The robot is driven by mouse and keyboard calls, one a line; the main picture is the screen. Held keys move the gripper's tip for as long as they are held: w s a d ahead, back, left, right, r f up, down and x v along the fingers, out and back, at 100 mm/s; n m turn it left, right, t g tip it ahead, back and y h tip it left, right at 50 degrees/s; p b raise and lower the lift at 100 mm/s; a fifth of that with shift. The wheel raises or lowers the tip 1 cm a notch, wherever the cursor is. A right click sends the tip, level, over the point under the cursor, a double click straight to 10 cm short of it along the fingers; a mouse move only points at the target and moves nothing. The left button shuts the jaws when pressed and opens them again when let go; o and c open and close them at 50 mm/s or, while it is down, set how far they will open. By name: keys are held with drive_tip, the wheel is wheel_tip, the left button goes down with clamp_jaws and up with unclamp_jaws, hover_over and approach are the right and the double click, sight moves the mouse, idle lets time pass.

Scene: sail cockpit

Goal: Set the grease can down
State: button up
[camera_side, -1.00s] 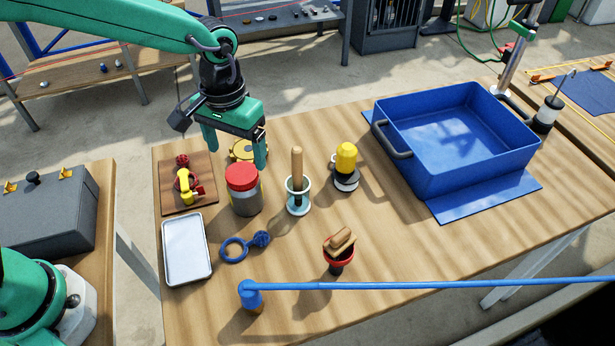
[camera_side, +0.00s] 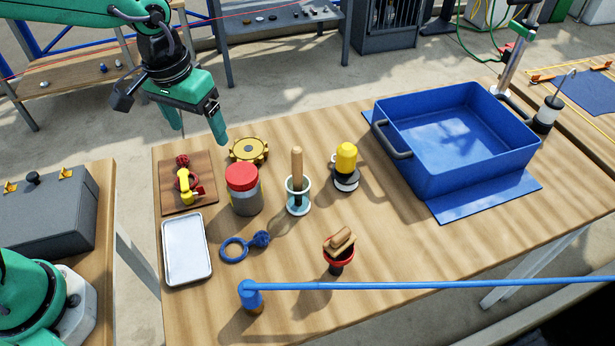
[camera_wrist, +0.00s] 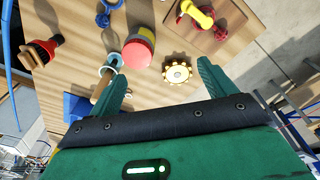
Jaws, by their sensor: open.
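The grease can (camera_side: 244,190), a grey can with a red lid and a yellow band, stands upright on the wooden table (camera_side: 420,240). Its red lid also shows in the wrist view (camera_wrist: 137,54). My gripper (camera_side: 199,132) is open and empty, above and behind the can at the table's far left edge, clear of it. In the wrist view my gripper's two fingers (camera_wrist: 164,76) are spread with nothing between their tips.
A yellow gear-shaped disc (camera_side: 249,150) lies behind the can. A wooden-handled tool in a clear holder (camera_side: 298,197) stands just right of it. A board with a red and yellow fitting (camera_side: 187,185) lies left. A blue bin (camera_side: 455,165) stands right.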

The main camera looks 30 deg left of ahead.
drive_tip(key=s+a+r+t, duration=0.2)
drive_tip(key=s+a, duration=0.4)
drive_tip(key=s+a+r+t, duration=0.2)
drive_tip(key=s+a+r, duration=0.1)
drive_tip(key=s+a, duration=0.3)
drive_tip(key=shift+s+a+r, duration=0.25)
drive_tip(key=shift+s+a, duration=0.1)
drive_tip(key=shift+s, duration=0.3)
